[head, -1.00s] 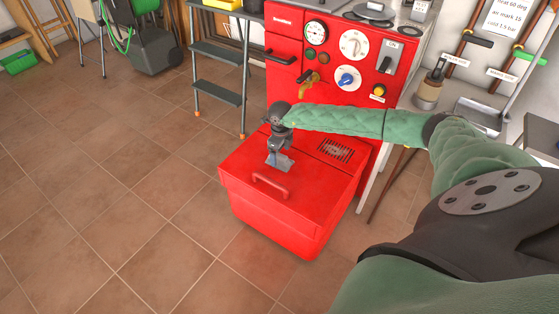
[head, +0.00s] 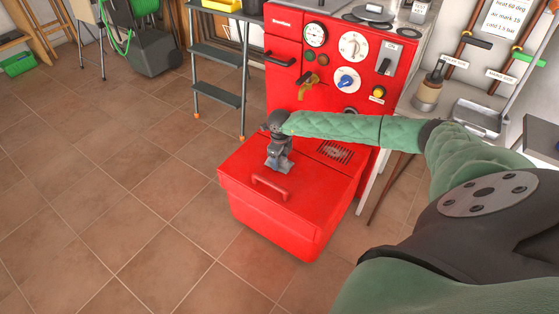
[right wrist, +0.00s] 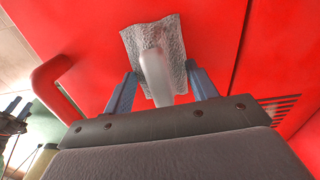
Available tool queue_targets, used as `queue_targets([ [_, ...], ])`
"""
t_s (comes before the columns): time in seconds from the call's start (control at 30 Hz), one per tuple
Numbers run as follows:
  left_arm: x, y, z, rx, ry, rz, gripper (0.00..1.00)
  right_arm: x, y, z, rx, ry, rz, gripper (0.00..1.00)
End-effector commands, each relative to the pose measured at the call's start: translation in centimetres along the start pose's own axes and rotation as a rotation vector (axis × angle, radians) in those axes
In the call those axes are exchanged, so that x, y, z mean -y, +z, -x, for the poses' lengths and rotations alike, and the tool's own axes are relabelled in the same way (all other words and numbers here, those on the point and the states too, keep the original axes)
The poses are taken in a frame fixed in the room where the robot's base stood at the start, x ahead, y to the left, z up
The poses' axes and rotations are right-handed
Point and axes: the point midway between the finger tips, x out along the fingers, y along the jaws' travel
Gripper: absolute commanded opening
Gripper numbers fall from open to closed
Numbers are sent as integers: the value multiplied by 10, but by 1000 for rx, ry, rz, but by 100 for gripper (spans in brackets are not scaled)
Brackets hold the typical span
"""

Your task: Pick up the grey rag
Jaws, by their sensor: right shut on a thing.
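The grey rag (right wrist: 175,40) lies on the red lid (head: 240,171) of the low boiler housing, behind its red handle (head: 270,187). My right gripper (head: 279,158) points down onto the rag from above. In the right wrist view, a pale raised fold of the rag stands between the two blue-grey fingers (right wrist: 162,80), and the gripper is shut on it. The rag's flat part spreads beyond the fingers against the red surface. In the head view the gripper hides most of the rag.
The red boiler front (head: 330,75) with gauges, dials and a brass tap (head: 312,84) rises just behind the lid. A grey step stand (head: 215,75) is to its left. A dustpan (head: 478,118) is at the right. The tiled floor (head: 110,200) at left is clear.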

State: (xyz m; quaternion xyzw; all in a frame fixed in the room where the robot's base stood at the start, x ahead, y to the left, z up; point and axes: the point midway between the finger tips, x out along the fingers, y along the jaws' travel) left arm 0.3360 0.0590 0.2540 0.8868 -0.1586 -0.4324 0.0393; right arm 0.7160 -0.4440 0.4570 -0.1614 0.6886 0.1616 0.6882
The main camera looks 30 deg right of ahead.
Motion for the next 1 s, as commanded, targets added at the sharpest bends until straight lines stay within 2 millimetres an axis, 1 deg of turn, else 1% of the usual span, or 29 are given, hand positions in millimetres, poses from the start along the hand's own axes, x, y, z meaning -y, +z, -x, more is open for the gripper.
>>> queue_targets([
  [0.17,0,-2,0,-1,0,0,36,1,0,19,1,-1,1,35],
  [0.27,0,-2,0,-2,0,0,36,1,0,40,3,-1,0,35],
  [0.5,0,-3,2,-2,-1,-1,36,-29,-42,69,-1,-1,2,35],
  [0.7,0,-3,2,-1,0,0,36,-50,-71,91,0,-1,1,35],
  [0.83,0,-3,2,-1,0,0,36,-59,-84,100,0,-1,1,35],
  [1.0,0,-2,2,0,0,0,36,-66,-94,107,-1,0,0,35],
])
